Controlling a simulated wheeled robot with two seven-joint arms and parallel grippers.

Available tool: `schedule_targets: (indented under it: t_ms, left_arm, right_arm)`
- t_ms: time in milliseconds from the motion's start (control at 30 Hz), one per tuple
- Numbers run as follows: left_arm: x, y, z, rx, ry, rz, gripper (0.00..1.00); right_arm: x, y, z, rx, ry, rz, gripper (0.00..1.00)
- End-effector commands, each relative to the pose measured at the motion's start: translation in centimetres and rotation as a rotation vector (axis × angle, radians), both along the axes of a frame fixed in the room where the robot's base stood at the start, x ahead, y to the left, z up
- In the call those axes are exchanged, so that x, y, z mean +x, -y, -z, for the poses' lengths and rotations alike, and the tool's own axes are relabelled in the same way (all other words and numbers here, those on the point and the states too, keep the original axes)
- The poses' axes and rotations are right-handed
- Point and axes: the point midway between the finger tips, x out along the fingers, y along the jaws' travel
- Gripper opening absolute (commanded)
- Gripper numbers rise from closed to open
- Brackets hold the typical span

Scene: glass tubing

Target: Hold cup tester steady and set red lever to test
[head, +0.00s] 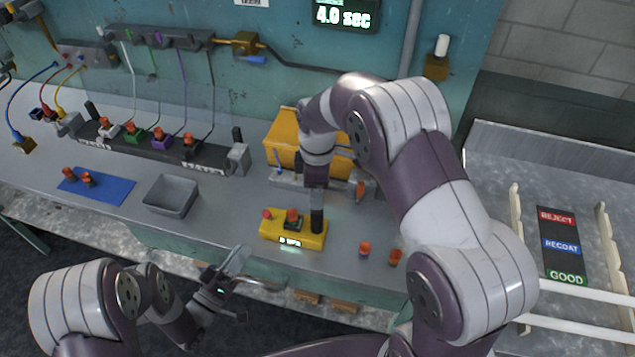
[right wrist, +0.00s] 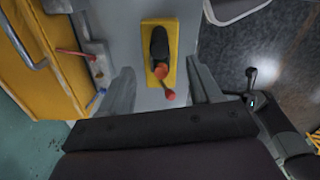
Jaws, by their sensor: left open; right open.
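The yellow cup tester (head: 276,234) lies on the bench below my right gripper; the right wrist view (right wrist: 175,38) shows it from above. It has a red knob on a lever (head: 267,214) at its left end, an orange-topped piece (head: 292,215) in its middle and an upright black post (head: 317,222) at its right end. The lever knob also shows in the right wrist view (right wrist: 169,96). My right gripper (right wrist: 161,88) is open, its fingers apart on either side of the tester's line, holding nothing. My left gripper (head: 254,270) is open and empty, at the bench's front edge, left of the tester.
A grey tray (head: 171,195) and a blue mat (head: 110,190) lie left. A yellow box (head: 283,140) stands behind. A dark rack (head: 165,152) with several coloured pieces is at the back left. A sorting board (head: 562,245) is at right.

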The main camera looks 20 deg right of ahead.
Motion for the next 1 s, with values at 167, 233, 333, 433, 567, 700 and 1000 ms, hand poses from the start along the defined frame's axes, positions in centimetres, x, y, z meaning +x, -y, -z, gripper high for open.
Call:
schedule_targets:
  t_ms: [167, 233, 333, 433, 567, 700, 1000]
  left_arm:
    - [0.0, 0.0, 0.0, 0.0, 0.0, 0.0, 0.43]
    - [0.0, 0.0, 0.0, 0.0, 0.0, 0.0, 0.43]
    - [0.0, 0.0, 0.0, 0.0, 0.0, 0.0, 0.43]
    - [0.0, 0.0, 0.0, 0.0, 0.0, 0.0, 0.43]
    - [0.0, 0.0, 0.0, 0.0, 0.0, 0.0, 0.43]
    - [0.0, 0.0, 0.0, 0.0, 0.0, 0.0, 0.43]
    - [0.0, 0.0, 0.0, 0.0, 0.0, 0.0, 0.43]
  right_arm:
    - [-0.1, 0.0, 4.2, -0.001, -0.004, 0.002, 0.63]
    - [-0.1, 0.0, 6.0, -0.001, -0.004, 0.002, 0.63]
    - [-0.1, 0.0, 8.2, 0.0, -0.002, 0.003, 0.63]
    - [0.0, 0.0, 9.9, 0.0, 0.0, 0.003, 0.63]
    - [0.0, 0.0, 11.2, 0.001, 0.001, 0.003, 0.63]
    - [0.0, 0.0, 11.6, 0.0, 0.002, 0.004, 0.63]
    - [0.0, 0.0, 11.6, 0.0, 0.002, 0.004, 0.21]
